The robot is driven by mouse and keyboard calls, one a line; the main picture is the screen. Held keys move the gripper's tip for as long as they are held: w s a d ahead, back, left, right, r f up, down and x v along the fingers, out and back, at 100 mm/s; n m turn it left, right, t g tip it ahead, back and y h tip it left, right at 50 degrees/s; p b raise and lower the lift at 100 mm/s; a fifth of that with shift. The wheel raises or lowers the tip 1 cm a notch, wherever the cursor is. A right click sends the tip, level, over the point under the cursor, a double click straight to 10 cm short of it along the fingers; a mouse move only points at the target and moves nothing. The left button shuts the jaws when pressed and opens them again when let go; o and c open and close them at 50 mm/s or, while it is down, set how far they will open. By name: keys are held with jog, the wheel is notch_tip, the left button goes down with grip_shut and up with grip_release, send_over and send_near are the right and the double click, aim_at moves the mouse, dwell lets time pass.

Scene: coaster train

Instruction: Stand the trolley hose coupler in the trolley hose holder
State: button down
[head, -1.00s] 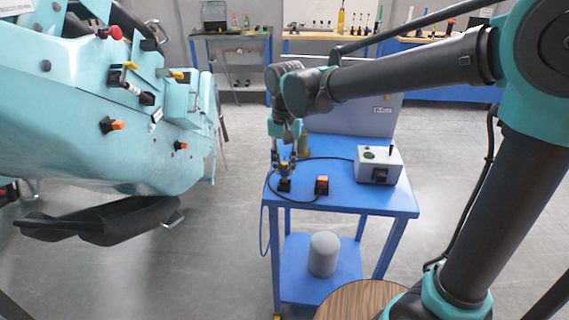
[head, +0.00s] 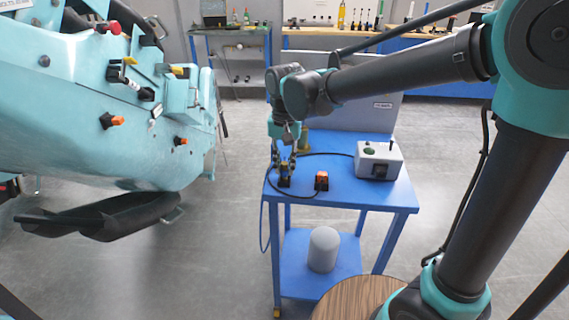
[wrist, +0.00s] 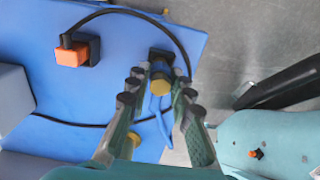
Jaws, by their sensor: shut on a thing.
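My gripper (head: 284,160) points down over the left front part of the blue trolley top (head: 350,191). In the wrist view its two fingers (wrist: 160,88) are closed on the trolley hose coupler (wrist: 161,84), a blue piece with a yellow end. A blue hose (wrist: 158,116) shows between the fingers. The trolley hose holder, a small black block (wrist: 160,55), lies directly in line with the coupler; it also shows under the gripper in the head view (head: 284,183). The fingers partly hide the coupler, and I cannot tell how far it sits in the holder.
An orange and black plug block (head: 321,181) stands right of the holder, with a black cable looping behind. A grey box (head: 379,160) with a green button stands farther right. A large teal machine (head: 110,110) fills the left side. A grey cylinder (head: 323,250) stands on the lower shelf.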

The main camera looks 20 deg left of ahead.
jog(key=shift+f, duration=0.1)
jog(key=c, duration=1.3)
grip_release()
jog(key=shift+o, duration=0.2)
notch_tip(320, 180, up, 12)
jog(key=shift+s, duration=0.1)
